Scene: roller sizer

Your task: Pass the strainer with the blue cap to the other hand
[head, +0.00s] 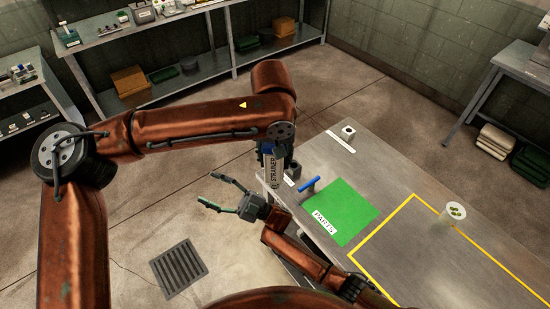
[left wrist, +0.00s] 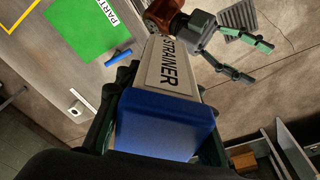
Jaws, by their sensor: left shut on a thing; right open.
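The strainer (head: 274,170) is a pale block marked "STRAINER" with a blue cap. My left gripper (head: 276,151) is shut on it at the cap end and holds it at the table's near left edge, with the label end pointing down. In the left wrist view the blue cap (left wrist: 165,125) is close to the camera and the labelled body (left wrist: 170,66) extends away. My right gripper (head: 207,188) is open and empty, left of the strainer's lower end, its fingers pointing left, away from it. It also shows in the left wrist view (left wrist: 263,64), beside the body's far end.
A floor grate (head: 178,268) and open floor lie left of the table.

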